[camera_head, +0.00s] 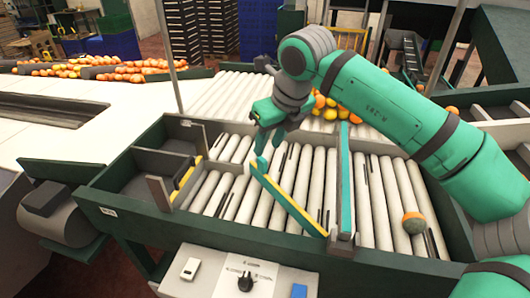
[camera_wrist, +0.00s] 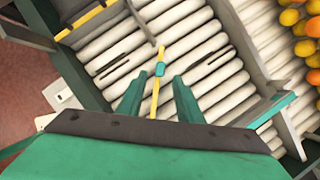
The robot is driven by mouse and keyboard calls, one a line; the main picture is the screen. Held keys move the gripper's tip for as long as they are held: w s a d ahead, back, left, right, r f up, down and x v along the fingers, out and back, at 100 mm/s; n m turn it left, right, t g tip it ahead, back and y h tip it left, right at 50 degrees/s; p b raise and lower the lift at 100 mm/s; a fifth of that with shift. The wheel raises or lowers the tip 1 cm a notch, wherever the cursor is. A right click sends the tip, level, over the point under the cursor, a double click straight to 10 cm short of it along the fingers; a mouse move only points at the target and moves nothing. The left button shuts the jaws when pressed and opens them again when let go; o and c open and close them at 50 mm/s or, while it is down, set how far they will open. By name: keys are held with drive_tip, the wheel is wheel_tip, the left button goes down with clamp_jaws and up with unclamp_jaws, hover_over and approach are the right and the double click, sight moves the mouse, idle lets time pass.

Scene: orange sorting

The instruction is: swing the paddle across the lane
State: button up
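The paddle (camera_head: 290,205) is a long bar with a yellow top edge and a teal side. It lies slantwise over the rollers of the lane (camera_head: 225,190), from a pivot near the front rail to a free end at mid-lane. My gripper (camera_head: 262,142) hangs just above the free end, fingers pointing down. In the wrist view the two teal fingers of my gripper (camera_wrist: 160,88) are spread apart, and the yellow paddle (camera_wrist: 155,100) shows between them with a gap on each side. Whether the fingertips reach down to the bar's level I cannot tell.
A teal-sided divider (camera_head: 346,180) stands right of the paddle. A greenish-orange fruit (camera_head: 413,222) lies on the rollers at the right. Several oranges (camera_head: 328,108) gather behind the gripper. A control box (camera_head: 240,275) with a black knob is at the front. Yellow-edged side gates (camera_head: 187,178) stand at the left.

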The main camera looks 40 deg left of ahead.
drive_tip(key=shift+v, duration=1.3)
drive_tip(key=shift+w, duration=0.2)
